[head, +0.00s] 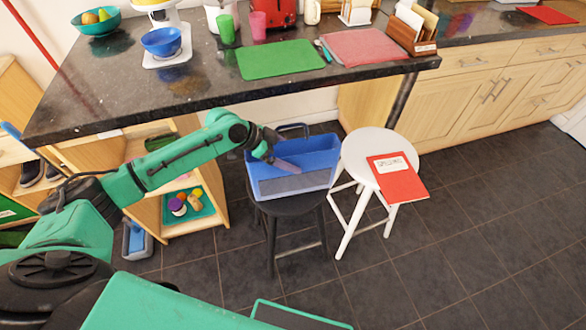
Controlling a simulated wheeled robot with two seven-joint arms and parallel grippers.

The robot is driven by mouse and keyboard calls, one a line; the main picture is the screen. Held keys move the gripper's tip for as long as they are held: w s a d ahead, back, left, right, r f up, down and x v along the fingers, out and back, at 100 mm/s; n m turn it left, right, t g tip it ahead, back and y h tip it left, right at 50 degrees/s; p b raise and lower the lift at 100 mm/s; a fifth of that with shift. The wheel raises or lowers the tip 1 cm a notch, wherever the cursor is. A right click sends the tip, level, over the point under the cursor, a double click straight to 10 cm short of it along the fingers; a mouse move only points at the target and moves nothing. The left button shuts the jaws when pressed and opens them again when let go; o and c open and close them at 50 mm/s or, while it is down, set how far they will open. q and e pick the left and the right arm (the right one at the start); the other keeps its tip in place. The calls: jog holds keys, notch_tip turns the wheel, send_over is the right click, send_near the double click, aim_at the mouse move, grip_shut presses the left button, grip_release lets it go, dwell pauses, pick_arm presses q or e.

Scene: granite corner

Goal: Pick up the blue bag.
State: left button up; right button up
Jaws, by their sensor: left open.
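The blue bag (322,158) is an open-topped, box-like bag with a grey panel on its front and a dark handle raised at its back. It rests on a black stool (284,205) in front of the granite counter. My left gripper (288,166) reaches in from the left and is at the bag's left part, over its open top. It looks open and holds nothing that I can see. The picture does not show clearly whether the fingers touch the bag. My right gripper is not in view.
A white stool (372,147) with a red booklet (397,177) stands close on the right. The granite counter (200,93) overhangs behind, carrying a green mat (280,60), a red mat (365,47) and a blue bowl (162,42). Low wooden shelves stand left. The tiled floor at right is clear.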

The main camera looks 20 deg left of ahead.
pick_arm(q)
grip_shut()
